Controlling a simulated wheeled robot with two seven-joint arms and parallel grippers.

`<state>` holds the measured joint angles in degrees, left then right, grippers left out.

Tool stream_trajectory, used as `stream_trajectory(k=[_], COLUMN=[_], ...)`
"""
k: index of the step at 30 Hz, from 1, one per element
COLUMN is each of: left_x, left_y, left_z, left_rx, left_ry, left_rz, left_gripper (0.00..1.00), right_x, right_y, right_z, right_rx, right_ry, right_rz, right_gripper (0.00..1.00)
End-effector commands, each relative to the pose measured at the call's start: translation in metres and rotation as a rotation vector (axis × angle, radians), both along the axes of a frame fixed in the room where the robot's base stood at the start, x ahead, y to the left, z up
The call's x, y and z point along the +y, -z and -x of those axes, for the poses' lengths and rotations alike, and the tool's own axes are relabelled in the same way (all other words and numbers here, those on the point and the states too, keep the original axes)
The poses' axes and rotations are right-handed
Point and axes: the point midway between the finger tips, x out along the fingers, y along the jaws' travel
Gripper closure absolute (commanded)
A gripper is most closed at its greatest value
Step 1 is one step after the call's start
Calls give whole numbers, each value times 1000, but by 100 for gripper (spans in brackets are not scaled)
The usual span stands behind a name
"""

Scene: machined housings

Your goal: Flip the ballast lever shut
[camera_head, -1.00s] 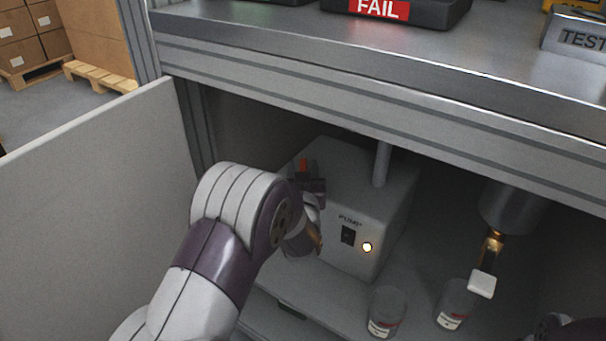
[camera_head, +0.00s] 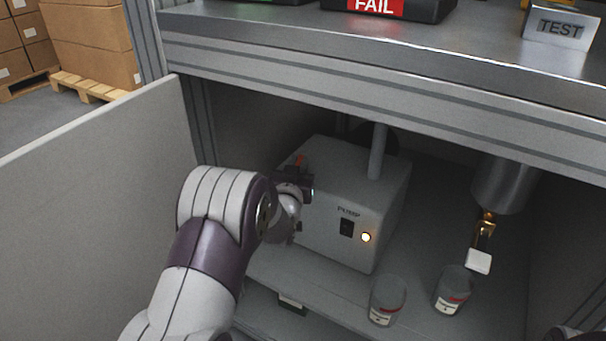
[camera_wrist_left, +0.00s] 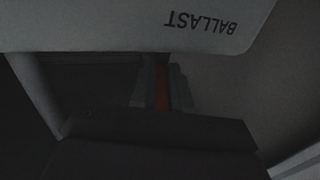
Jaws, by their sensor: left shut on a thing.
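The ballast lever is a small red piece (camera_head: 300,162) at the upper left side of the grey pump box (camera_head: 345,195), inside the cabinet. In the left wrist view the dark red lever (camera_wrist_left: 161,90) lies between the two grey fingers, below the upside-down BALLAST lettering (camera_wrist_left: 200,22). My left gripper (camera_head: 297,178) is shut on the lever. It also shows in the left wrist view (camera_wrist_left: 161,97). The gripper and wrist hide much of the lever, so its exact angle cannot be told.
Two labelled cups (camera_head: 387,300) (camera_head: 453,290) stand on the shelf right of the pump. A metal cylinder (camera_head: 503,185) with a brass fitting and white tab hangs above them. The bench edge (camera_head: 380,65) is overhead; a pale panel (camera_head: 95,190) stands left.

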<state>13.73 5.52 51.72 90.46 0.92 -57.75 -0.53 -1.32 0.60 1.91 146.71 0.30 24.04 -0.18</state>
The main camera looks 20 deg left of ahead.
Motion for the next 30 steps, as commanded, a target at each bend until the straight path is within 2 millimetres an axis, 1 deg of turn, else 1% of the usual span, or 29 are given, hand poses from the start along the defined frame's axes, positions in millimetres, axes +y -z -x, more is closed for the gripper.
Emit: stream_trajectory(k=[1,9,15,22,30], left_x=[3,5,7,8,8], left_y=[1,-1,0,1,1], left_z=[1,0,0,0,0], left_rx=[2,3,5,3,3], left_ry=[27,209,301,352,360], left_rz=[0,3,3,3,3], left_gripper=[100,100,100,100,100], right_x=[0,0,0,0,0], right_y=[0,-9,-16,-19,-19], right_z=[0,0,0,0,0], right_rx=[0,-1,-1,-1,0], right_ry=[0,0,0,0,0], right_rz=[0,0,0,0,0], right_gripper=[57,57,57,57,57])
